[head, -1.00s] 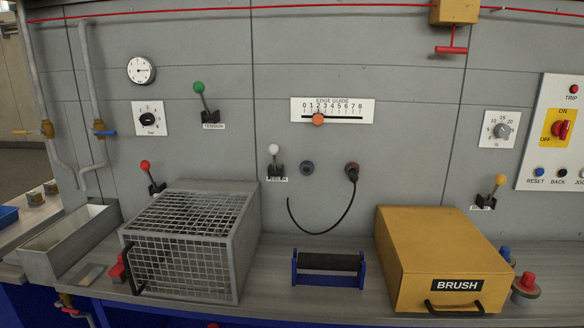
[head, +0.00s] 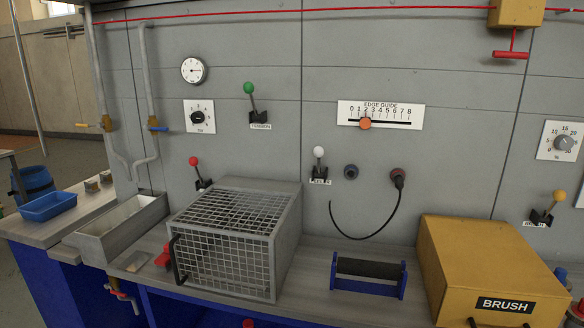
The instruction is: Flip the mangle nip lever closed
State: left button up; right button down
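Several ball-topped levers stand on the grey wall panel. A red-knobbed lever (head: 194,162) rises behind the mesh cage, and its label is hidden. A green-knobbed lever (head: 249,89) has a label reading TENSION. A white-knobbed lever (head: 319,153) has a small label I cannot read for sure. A yellow-knobbed lever (head: 558,197) leans at the right, its label too blurred to read. I cannot tell from labels which one is the mangle nip lever. Neither of my grippers is in view.
The mesh cage (head: 283,235) stands on the bench in front of the red-knobbed lever. A blue roller stand (head: 402,287) and yellow BRUSH box (head: 480,255) sit to its right. A metal trough (head: 120,230) and blue tray (head: 48,206) are left. A red cord (head: 400,10) runs above.

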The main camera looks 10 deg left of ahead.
aim_at(193, 162)
jog(key=i+j, duration=0.1)
jog(key=j, duration=0.7)
jog(key=i+j+z, duration=0.1)
jog(key=j, duration=0.65)
